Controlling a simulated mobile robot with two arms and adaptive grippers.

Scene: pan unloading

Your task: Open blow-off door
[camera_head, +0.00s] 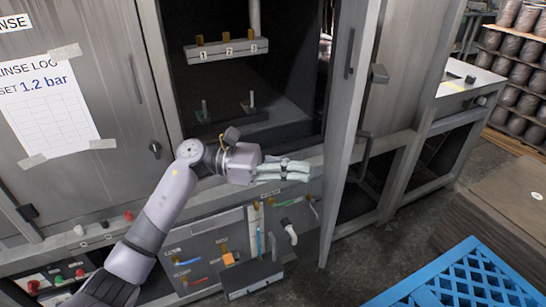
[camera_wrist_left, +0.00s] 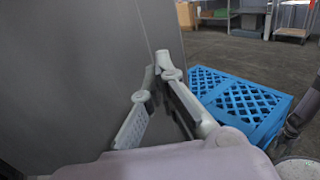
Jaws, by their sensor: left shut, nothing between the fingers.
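A tall grey metal door (camera_head: 352,90) stands swung outward at the right side of a dark, open compartment (camera_head: 295,60). No label shows on it, so I cannot tell for sure that it is the blow-off door. It carries a dark handle (camera_head: 378,74). My left gripper (camera_head: 308,171) is shut and empty, in front of the compartment's lower edge and pointing toward the door's inner side. In the left wrist view the shut fingertips (camera_wrist_left: 163,60) are close to a grey panel (camera_wrist_left: 75,75); contact cannot be told.
A closed cabinet door (camera_head: 120,70) with a rinse log sheet (camera_head: 50,105) is at left. Numbered valves (camera_head: 228,50) are in the compartment. A control panel (camera_head: 215,255) with coloured handles is below my arm. A blue crate (camera_head: 460,280) stands on the floor at right.

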